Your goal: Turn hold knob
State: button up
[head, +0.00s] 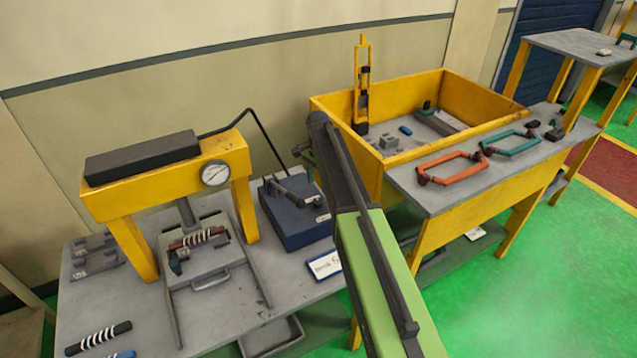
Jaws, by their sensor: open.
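I cannot make out a part that is clearly the hold knob. A yellow press (165,180) with a round gauge (215,173) stands on the left bench. A blue box (290,225) with a dark lever-like part (290,188) on top sits to the right of the press. My green and dark grey arm rises from the lower right and covers part of the scene between the blue box and the yellow crate. My gripper is not clearly visible; the far end of the arm hides what lies behind it.
The grey left bench (120,300) holds wrapped bars and a flat fixture (205,275). A yellow crate (465,88) with loose parts stands behind the right bench (440,195), which bears an orange frame (450,168) and a green frame (510,143). Green floor (520,290) is clear at the right.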

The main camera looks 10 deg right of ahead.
notch_tip(320, 180, up, 9)
jog(key=p, duration=0.7)
jog(key=shift+f, duration=0.15)
jog(key=s+f+b, duration=0.9)
jog(key=f+b, duration=0.1)
jog(key=s+f+n+b, duration=0.2)
jog(key=s+n, duration=0.3)
jog(key=s, duration=0.4)
jog(key=s+f+n+b, duration=0.1)
jog(key=s+n+b, duration=0.1)
jog(key=s+n, duration=0.4)
jog(key=s, duration=0.4)
jog(key=shift+d+f+n, duration=0.3)
jog(key=shift+f, duration=0.1)
